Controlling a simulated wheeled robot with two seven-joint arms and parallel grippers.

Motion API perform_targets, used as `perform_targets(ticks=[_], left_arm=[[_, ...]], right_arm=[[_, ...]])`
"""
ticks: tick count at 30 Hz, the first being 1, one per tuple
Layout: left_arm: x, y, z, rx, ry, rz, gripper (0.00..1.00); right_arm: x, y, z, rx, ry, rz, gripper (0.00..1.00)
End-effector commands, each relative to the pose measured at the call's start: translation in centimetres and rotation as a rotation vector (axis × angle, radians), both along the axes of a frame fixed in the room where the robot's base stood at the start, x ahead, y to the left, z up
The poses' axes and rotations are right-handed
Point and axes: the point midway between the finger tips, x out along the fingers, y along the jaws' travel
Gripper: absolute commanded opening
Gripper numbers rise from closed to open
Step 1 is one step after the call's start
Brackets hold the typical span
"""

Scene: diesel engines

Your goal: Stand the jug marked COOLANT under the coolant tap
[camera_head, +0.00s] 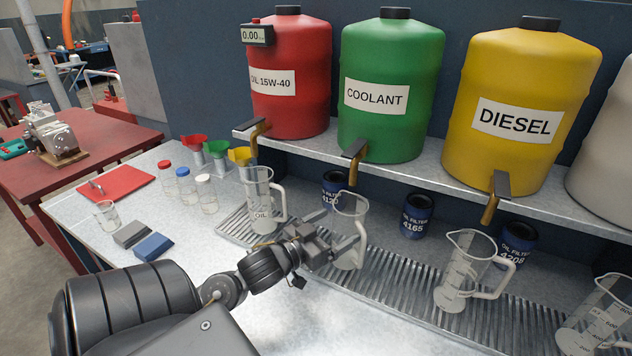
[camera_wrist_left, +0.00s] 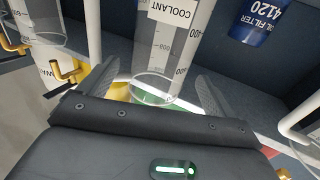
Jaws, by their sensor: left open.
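The clear jug marked COOLANT (camera_head: 351,212) stands upright on the drip grate, below the coolant tap (camera_head: 352,172) of the green COOLANT tank (camera_head: 390,120). In the left wrist view its COOLANT label and scale show upside down on the jug (camera_wrist_left: 165,48). My left gripper (camera_head: 338,238) is open at the jug, with a finger on either side of it; in the left wrist view the jug lies between the fingers (camera_wrist_left: 158,88). Contact cannot be told. The gripper hides the jug's label in the head view. My right gripper is not in view.
The OIL jug (camera_head: 262,208) stands left of the COOLANT jug, and another clear jug (camera_head: 465,272) stands to the right on the grate (camera_head: 400,285). Oil filters (camera_head: 418,215) stand behind. Red (camera_head: 290,80) and yellow (camera_head: 515,105) tanks flank the green one.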

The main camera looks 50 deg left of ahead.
Motion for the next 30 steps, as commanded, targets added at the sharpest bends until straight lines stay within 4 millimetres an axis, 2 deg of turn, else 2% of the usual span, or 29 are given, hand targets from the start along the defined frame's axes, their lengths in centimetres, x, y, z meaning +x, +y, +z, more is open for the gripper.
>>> perform_targets(ticks=[3, 10, 15, 30], left_arm=[[-2.4, 0.1, -0.3, 0.001, 0.003, 0.001, 0.91], [-5.1, 0.3, -0.1, 0.000, 0.000, 0.001, 0.91], [-5.7, 0.4, 0.0, 0.000, 0.000, 0.001, 0.91], [-5.7, 0.4, 0.0, 0.000, 0.000, 0.001, 0.91]], right_arm=[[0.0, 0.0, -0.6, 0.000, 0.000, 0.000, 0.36], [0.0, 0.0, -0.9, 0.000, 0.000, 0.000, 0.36], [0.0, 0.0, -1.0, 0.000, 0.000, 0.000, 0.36], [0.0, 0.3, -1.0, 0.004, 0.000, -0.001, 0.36]])
